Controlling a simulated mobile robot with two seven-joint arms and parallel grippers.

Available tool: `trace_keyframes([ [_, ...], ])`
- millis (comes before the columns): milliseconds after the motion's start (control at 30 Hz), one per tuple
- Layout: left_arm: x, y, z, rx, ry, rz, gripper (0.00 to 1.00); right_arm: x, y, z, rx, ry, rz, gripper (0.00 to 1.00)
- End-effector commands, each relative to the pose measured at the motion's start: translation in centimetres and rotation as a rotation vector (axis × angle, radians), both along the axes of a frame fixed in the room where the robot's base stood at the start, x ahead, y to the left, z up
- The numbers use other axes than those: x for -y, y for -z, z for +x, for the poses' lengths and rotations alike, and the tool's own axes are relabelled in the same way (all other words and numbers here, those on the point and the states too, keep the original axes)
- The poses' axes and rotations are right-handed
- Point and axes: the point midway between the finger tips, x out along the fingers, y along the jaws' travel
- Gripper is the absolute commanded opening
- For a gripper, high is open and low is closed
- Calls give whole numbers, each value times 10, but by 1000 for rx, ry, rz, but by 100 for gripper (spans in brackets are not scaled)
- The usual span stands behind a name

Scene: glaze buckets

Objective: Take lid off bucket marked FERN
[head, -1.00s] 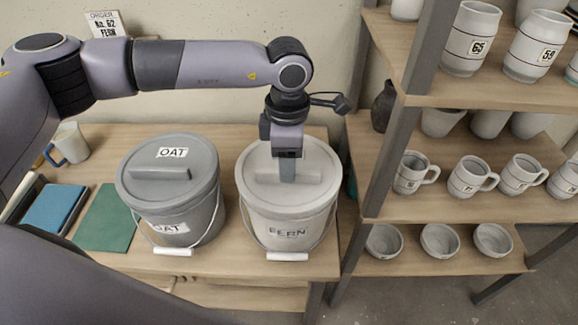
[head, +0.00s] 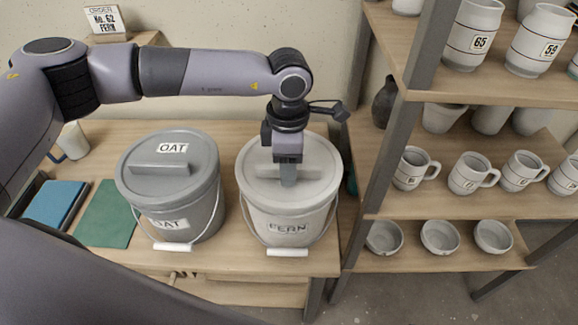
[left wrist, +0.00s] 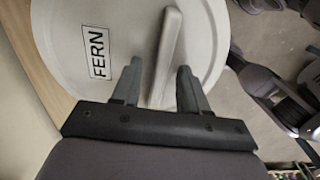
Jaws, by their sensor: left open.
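The FERN bucket (head: 285,225) is pale grey-white and stands upright at the right of the wooden table, with its wire handle and white grip hanging in front. Its round lid (head: 322,160) sits on top, with a raised bar handle (head: 309,181) across it. The lid also shows in the left wrist view (left wrist: 75,85) with a FERN label. My left gripper (head: 289,183) points down over the middle of the lid. In the left wrist view, its open fingers (left wrist: 158,90) stand on either side of the bar handle (left wrist: 166,55). Contact cannot be told. My right gripper is not in view.
A darker grey OAT bucket (head: 172,215), lidded, stands close on the left. A blue book (head: 57,203) and green mat (head: 107,215) lie further left, near a mug (head: 72,142). A shelf post (head: 378,180) and shelves with mugs and bowls stand at the right.

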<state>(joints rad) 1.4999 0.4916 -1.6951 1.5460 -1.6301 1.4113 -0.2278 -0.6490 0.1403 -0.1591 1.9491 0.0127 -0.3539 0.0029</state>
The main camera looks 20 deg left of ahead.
Motion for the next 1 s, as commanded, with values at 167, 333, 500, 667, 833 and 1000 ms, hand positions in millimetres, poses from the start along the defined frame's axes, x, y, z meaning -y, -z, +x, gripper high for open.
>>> trace_keyframes([
  [167, 0, 2, 0, 0, 0, 0, 44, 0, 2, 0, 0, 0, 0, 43],
  [333, 0, 1, 0, 0, 0, 1, 44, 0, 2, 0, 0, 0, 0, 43],
  [500, 0, 1, 0, 0, 0, 1, 1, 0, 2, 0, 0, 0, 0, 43],
  [667, 0, 1, 0, 0, 0, 0, 0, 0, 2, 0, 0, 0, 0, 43],
  [833, 0, 1, 0, 0, 0, 0, 0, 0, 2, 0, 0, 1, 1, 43],
  [1000, 0, -3, 0, 0, 0, 0, 0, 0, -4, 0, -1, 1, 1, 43],
])
